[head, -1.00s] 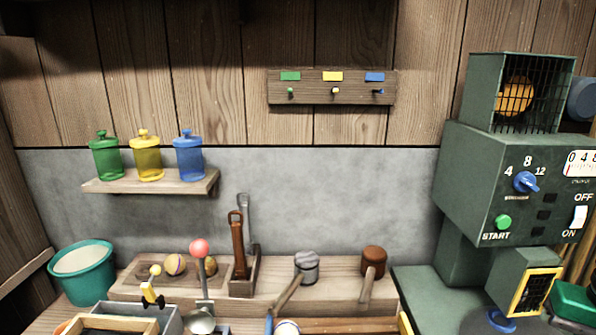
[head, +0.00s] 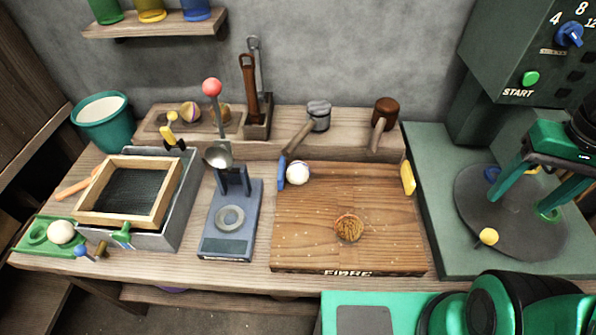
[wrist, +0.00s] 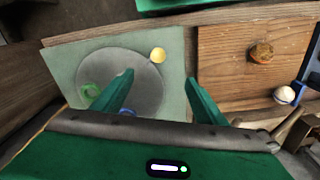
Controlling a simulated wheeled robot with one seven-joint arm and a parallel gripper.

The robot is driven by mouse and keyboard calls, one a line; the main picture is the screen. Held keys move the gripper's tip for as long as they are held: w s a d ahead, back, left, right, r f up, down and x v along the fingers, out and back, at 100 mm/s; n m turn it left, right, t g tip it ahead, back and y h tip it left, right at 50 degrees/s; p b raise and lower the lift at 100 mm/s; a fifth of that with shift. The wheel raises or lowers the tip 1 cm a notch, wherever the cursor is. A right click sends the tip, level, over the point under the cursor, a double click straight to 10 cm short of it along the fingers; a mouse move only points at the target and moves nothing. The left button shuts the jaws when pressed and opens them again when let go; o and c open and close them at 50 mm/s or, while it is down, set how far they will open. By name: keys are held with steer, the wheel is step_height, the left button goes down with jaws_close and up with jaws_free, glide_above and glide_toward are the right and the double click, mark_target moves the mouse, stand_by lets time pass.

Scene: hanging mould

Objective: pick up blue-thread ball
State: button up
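A pale ball (head: 298,172) sits on the wooden board by its blue clip; the wrist view shows it at right (wrist: 285,94), with blue beside it. I cannot make out thread on it. A tan ball with a dark purplish band (head: 190,112) lies in the back tray beside a browner ball (head: 222,117). Which one is the blue-thread ball is not clear. My gripper (head: 520,205) is open and empty over the round grey plate (head: 470,225), right of the board and apart from all these balls; its spread fingers also show in the wrist view (wrist: 158,78).
A brown fibrous ball (head: 348,228) lies on the wooden board (head: 310,245). The green machine (head: 455,130) stands at right. A lever press (head: 230,220), a framed sieve (head: 90,205) and a teal bucket (head: 103,120) stand left. Two mallets rest behind the board.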

steer(key=w+a+f+n, duration=0.2)
steer(key=w+a+n, duration=0.4)
steer(key=w, duration=0.3)
steer(key=n+t+y, duration=0.1)
steer(key=n+y, duration=0.3)
steer(key=n, duration=1)
glide_toward(303, 167)
steer(key=shift+n+y, duration=0.3)
steer(key=shift+n, duration=0.1)
steer(key=x, duration=0.4)
steer(key=shift+s+d+f, duration=0.1)
steer(key=shift+s+f, duration=0.2)
steer(key=shift+f, duration=0.1)
steer(key=shift+w+x, duration=0.15)
steer(key=shift+x, duration=1.45)
steer(key=shift+w+x, duration=0.2)
steer(key=shift+x, duration=1.4)
steer(key=shift+d, duration=0.1)
steer(key=c, duration=1.3)
steer(key=shift+o, duration=0.2)
